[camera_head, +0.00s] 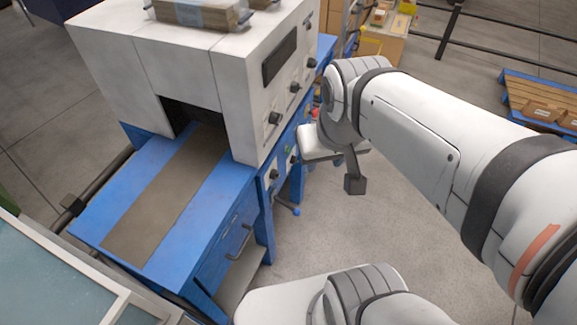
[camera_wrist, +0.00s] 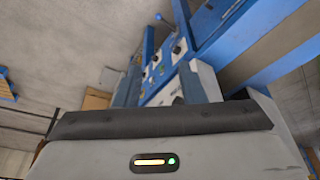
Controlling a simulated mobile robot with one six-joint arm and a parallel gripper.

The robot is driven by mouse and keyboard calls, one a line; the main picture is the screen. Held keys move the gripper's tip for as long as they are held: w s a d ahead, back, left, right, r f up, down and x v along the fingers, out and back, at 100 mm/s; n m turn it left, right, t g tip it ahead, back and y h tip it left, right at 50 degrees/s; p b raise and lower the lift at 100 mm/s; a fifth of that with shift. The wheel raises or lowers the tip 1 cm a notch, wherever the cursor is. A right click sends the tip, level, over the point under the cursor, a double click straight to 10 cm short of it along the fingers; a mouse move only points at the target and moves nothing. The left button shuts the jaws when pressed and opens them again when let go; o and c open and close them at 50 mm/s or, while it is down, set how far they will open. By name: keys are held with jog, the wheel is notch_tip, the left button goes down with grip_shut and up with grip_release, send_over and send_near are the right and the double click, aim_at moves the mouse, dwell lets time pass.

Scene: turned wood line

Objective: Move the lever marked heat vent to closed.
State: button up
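The white machine (camera_head: 205,70) stands on a blue bench (camera_head: 150,195). Its side has several dark knobs or short levers, one of them a black knob (camera_head: 274,118). The blue panel below carries smaller controls, and a blue-handled lever (camera_head: 295,210) sticks out low down. A blue lever with a rounded end also shows in the wrist view (camera_wrist: 158,17). No marking is readable, so I cannot tell which control is the heat vent lever. My gripper (camera_wrist: 160,70) faces the blue panel with its grey fingers apart and nothing seen between them.
The floor (camera_head: 330,230) right of the bench is clear. A pallet with boxes (camera_head: 540,105) is at far right. Cardboard boxes (camera_head: 385,40) and a black railing (camera_head: 447,35) stand behind. A glass-topped frame (camera_head: 50,275) is at lower left.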

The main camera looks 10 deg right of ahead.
jog(key=shift+o, duration=0.8)
jog(key=shift+w+a+f, duration=0.15)
jog(key=shift+w+f, duration=0.05)
jog(key=shift+o, duration=0.8)
notch_tip(320, 180, down, 8)
jog(key=m+g+y+b, duration=0.1)
jog(key=g+b, duration=0.1)
jog(key=b, duration=0.4)
jog(key=shift+d, duration=0.2)
jog(key=m+t+y+b, duration=0.8)
jog(key=m+y+b, duration=0.9)
jog(key=b, duration=2.1)
send_near(296, 211)
jog(key=w+a+m+h, duration=0.2)
jog(key=m+h, duration=0.1)
jog(key=b+x, duration=0.1)
jog(key=x, duration=0.2)
jog(key=b+x, duration=0.1)
jog(key=x, duration=0.3)
jog(key=shift+s+a+r, duration=0.15)
jog(key=shift+s+r, duration=0.1)
jog(key=shift+c, duration=0.4)
